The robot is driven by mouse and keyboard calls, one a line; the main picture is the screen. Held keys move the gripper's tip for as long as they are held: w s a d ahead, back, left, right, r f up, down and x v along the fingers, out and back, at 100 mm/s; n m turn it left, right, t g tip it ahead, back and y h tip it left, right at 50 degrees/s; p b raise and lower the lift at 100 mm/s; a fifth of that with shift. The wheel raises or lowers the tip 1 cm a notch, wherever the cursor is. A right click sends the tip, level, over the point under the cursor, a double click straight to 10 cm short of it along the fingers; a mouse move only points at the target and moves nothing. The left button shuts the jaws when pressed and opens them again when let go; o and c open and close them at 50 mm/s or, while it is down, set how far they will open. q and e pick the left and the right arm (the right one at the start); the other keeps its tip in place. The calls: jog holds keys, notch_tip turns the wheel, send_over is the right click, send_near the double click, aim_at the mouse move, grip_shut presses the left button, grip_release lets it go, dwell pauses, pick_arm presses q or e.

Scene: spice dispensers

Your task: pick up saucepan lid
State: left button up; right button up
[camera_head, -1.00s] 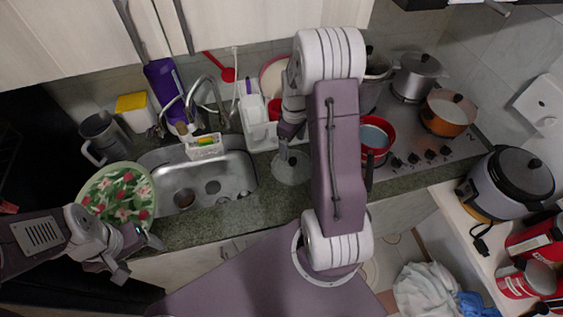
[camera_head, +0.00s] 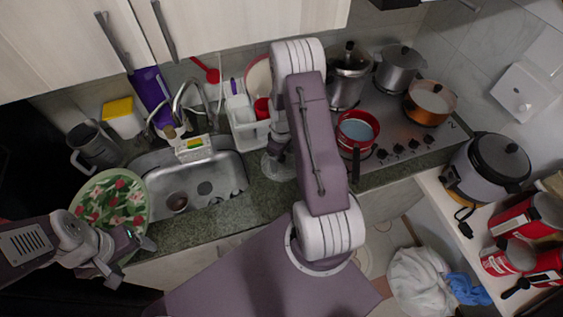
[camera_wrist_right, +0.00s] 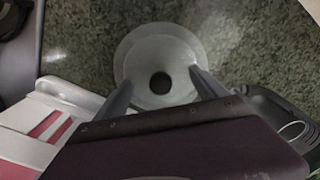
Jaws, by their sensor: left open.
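A round, pale see-through lid (camera_head: 279,169) with a dark round knob lies on the green-grey counter right of the sink, partly hidden by my right gripper (camera_head: 279,150). In the right wrist view the lid (camera_wrist_right: 135,58) is in front of my right gripper (camera_wrist_right: 161,88). Its two fingers are spread, one on each side of the knob, and overlap the lid's lower edge in the picture. I cannot tell whether they touch it. Nothing is held. My left gripper (camera_head: 132,262) is open and empty near the floral plate.
A white dish rack (camera_head: 247,130) stands close to the lid. A red pan (camera_head: 357,130), a copper pot (camera_head: 429,103) and steel pots are on the stove. The sink (camera_head: 205,178) and floral plate (camera_head: 110,200) are to the left. A rice cooker (camera_head: 485,165) stands right.

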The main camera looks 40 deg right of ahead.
jog(key=shift+s+a, duration=0.1)
jog(key=shift+s, duration=0.05)
grip_shut()
jog(key=shift+r, duration=0.1)
